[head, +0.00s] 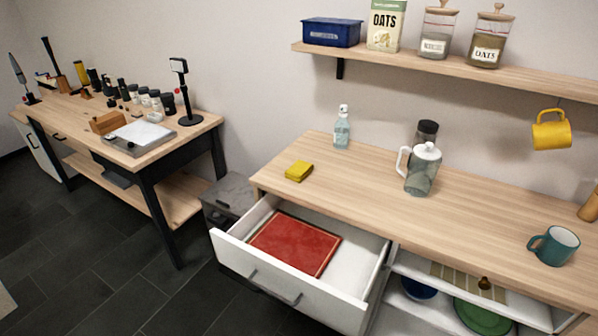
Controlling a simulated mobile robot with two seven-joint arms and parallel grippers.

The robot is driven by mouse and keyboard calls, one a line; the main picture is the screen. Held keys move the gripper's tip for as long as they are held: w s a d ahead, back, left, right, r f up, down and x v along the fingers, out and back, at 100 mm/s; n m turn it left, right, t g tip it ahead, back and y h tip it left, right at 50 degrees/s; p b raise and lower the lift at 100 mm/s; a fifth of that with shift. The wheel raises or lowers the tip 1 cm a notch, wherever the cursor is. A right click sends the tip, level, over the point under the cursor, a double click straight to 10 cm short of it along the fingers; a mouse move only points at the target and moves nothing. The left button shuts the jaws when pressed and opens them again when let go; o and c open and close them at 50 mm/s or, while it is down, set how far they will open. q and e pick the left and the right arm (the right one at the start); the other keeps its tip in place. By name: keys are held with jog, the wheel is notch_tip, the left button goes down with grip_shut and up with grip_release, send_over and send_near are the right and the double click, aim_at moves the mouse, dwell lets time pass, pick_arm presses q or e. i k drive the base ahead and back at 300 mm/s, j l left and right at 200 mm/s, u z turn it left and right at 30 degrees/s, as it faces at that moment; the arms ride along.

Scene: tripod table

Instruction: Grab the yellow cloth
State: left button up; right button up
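A small folded yellow cloth (299,171) lies on the wooden countertop (340,205), near its left end and close to the front edge above the open drawer. Nothing covers it. Neither of my grippers shows in the head view.
The drawer (349,247) below stands pulled out and holds a red book-like item (294,244). A spray bottle (342,128), a glass pitcher (422,169) and a teal mug (554,246) stand on the counter. A shelf (450,66) hangs above. The counter around the cloth is clear.

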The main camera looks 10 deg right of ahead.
aim_at(300, 170)
jog(key=j+z, duration=0.15)
jog(key=z, duration=1.05)
jog(key=j+z, duration=0.8)
jog(key=k+j+z, duration=0.1)
jog(key=j, duration=0.25)
jog(key=k+j+z, duration=0.1)
jog(key=j, duration=0.2)
jog(key=k+j+z, duration=0.15)
jog(key=j, duration=0.15)
jog(key=k+j, duration=0.1)
jog(key=j, duration=0.25)
jog(key=k+j, duration=0.15)
jog(key=j, duration=0.25)
